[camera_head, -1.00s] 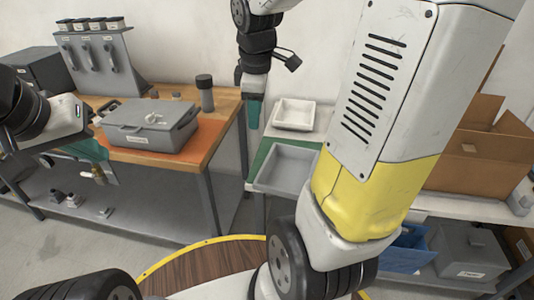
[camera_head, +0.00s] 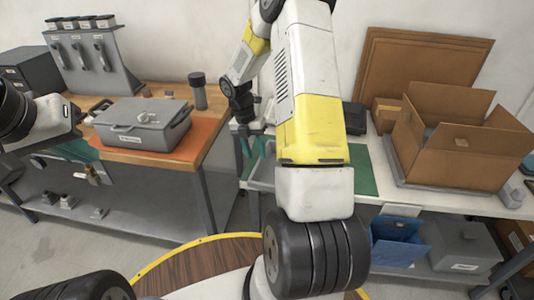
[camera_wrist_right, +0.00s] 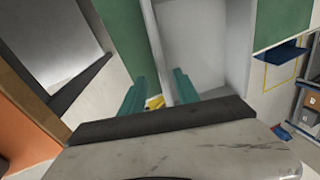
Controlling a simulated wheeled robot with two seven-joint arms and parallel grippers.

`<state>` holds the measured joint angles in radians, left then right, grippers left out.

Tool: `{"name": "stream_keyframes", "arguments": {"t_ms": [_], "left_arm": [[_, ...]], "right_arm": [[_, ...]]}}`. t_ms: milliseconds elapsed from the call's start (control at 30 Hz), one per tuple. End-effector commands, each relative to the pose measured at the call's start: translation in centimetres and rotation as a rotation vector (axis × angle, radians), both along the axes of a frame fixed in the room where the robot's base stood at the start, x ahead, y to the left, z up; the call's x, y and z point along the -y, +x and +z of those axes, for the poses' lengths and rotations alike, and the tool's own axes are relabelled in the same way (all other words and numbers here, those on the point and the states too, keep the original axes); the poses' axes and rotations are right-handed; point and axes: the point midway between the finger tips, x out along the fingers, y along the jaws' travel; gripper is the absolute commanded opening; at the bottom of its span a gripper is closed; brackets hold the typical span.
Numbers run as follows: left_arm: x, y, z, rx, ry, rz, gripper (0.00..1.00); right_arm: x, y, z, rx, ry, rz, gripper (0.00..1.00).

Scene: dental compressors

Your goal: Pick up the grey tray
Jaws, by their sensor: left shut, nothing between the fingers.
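The grey tray (camera_head: 260,182) sits on the green mat of the right-hand bench; my right arm hides most of it in the head view. In the right wrist view its grey wall and inside (camera_wrist_right: 203,45) show. My right gripper (camera_head: 253,146) is open at the tray's left side. In the right wrist view its teal fingers (camera_wrist_right: 160,92) stand apart with the tray's wall running between them; I cannot tell whether they touch it. My left gripper (camera_head: 85,160) is shut and empty, low in front of the left bench.
A lidded grey case (camera_head: 145,125) lies on the orange mat of the left bench, with a dark-capped bottle (camera_head: 199,92) behind it. An open cardboard box (camera_head: 455,135) stands on the right bench. A blue bin (camera_head: 395,245) is on the shelf below.

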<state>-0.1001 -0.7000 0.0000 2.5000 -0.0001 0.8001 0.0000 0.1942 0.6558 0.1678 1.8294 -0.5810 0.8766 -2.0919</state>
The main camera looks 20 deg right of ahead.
Motion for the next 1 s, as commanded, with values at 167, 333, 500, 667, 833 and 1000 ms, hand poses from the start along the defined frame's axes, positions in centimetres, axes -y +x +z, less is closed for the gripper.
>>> {"name": "stream_keyframes", "arguments": {"t_ms": [167, 333, 500, 667, 833, 1000], "left_arm": [[0.0, 0.0, 0.0, 0.0, 0.0, 0.0, 0.0], [0.0, 0.0, 0.0, 0.0, 0.0, 0.0, 0.0], [0.0, 0.0, 0.0, 0.0, 0.0, 0.0, 0.0], [0.0, 0.0, 0.0, 0.0, 0.0, 0.0, 0.0], [0.0, 0.0, 0.0, 0.0, 0.0, 0.0, 0.0], [0.0, 0.0, 0.0, 0.0, 0.0, 0.0, 0.0]], "right_arm": [[1.0, -0.5, -2.7, -0.004, 0.0, 0.0, 0.38], [1.2, -0.6, -4.0, -0.001, 0.0, -0.001, 0.38], [1.2, -0.6, -4.1, 0.0, 0.0, -0.001, 0.38], [1.2, -0.6, -4.0, 0.0, 0.0, -0.002, 0.17], [1.2, -0.6, -4.0, 0.0, 0.0, -0.002, 0.0], [1.3, -0.6, -4.0, 0.0, -0.001, -0.002, 0.0]]}}
